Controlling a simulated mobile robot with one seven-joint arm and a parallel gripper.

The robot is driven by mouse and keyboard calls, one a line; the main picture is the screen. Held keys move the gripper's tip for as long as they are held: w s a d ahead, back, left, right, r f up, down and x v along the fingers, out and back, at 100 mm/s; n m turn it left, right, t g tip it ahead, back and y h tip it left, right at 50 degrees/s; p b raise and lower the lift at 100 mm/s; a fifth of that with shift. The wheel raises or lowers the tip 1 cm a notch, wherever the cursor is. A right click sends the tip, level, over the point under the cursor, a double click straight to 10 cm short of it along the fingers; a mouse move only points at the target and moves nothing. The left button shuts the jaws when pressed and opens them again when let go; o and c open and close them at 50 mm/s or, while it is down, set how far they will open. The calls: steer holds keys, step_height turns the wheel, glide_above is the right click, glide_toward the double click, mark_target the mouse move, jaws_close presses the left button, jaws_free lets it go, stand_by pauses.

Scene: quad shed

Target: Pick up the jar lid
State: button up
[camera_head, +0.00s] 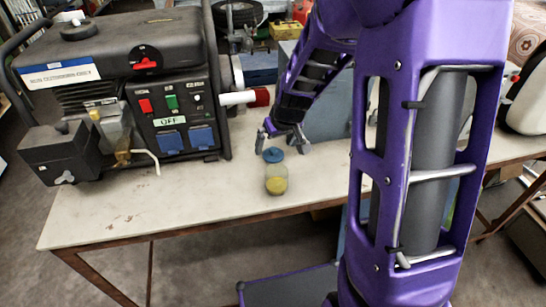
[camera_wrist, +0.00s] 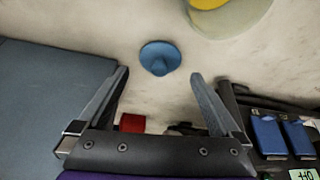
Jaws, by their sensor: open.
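The jar lid (camera_head: 273,155) is a small round blue disc with a raised middle. In the wrist view the lid (camera_wrist: 159,56) lies on the pale tabletop, apart from the jar, between the lines of my fingers and just past their tips. A clear glass jar (camera_head: 276,183) with yellow contents stands in front of the lid in the head view; part of the jar (camera_wrist: 240,22) shows at the top of the wrist view. My gripper (camera_head: 284,138) is open and empty, just behind the lid in the head view; it also frames the lid in the wrist view (camera_wrist: 160,75).
A black generator (camera_head: 130,90) stands on the left of the worktable (camera_head: 110,215). A grey-blue box (camera_head: 328,105) stands behind and right of my gripper; it fills the wrist view's left side (camera_wrist: 45,100). A red-ended white cylinder (camera_head: 245,98) projects beside the generator. The table's front left is clear.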

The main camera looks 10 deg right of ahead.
mark_target(273, 148)
steer(key=b+x, duration=0.1)
steer(key=x, duration=0.2)
steer(key=shift+w+f, duration=0.1)
steer(key=shift+f, duration=0.15)
steer(key=shift+r, duration=0.1)
steer(key=c, duration=1.3)
steer(key=shift+o, duration=0.2)
steer(key=shift+r, duration=0.1)
